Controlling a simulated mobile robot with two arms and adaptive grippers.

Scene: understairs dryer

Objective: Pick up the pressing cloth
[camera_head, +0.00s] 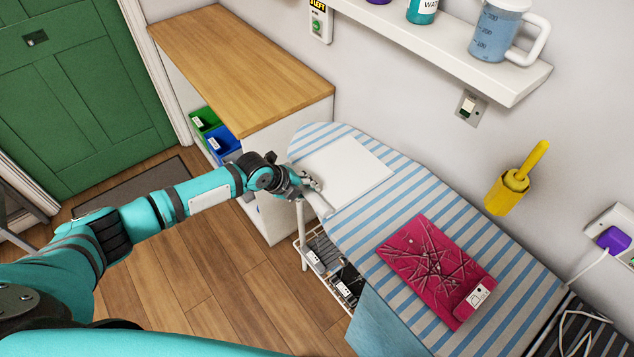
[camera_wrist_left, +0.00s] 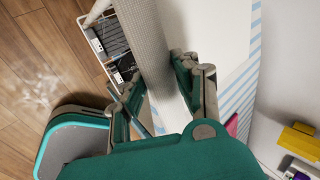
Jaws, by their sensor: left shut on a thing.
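The white pressing cloth (camera_head: 345,172) lies flat on the far end of the blue-and-white striped ironing board (camera_head: 410,200). One side of it reaches the board's near edge, where a pale strip hangs over. My left gripper (camera_head: 312,188) is at that edge, and its jaws are shut on the cloth's overhanging side. The left wrist view shows the gripper (camera_wrist_left: 163,88) with a finger on each side of a grey-white strip, and the cloth (camera_wrist_left: 222,35) spreading to the right. Whether the board's edge is also between the fingers I cannot tell. My right gripper is not in view.
A crumpled crimson piece (camera_head: 430,262) with a white label lies on the board's nearer part. A wire rack (camera_head: 325,262) is below the board. A wooden-topped cabinet (camera_head: 240,70) stands behind. A wall shelf (camera_head: 450,50) holds a measuring jug (camera_head: 497,30).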

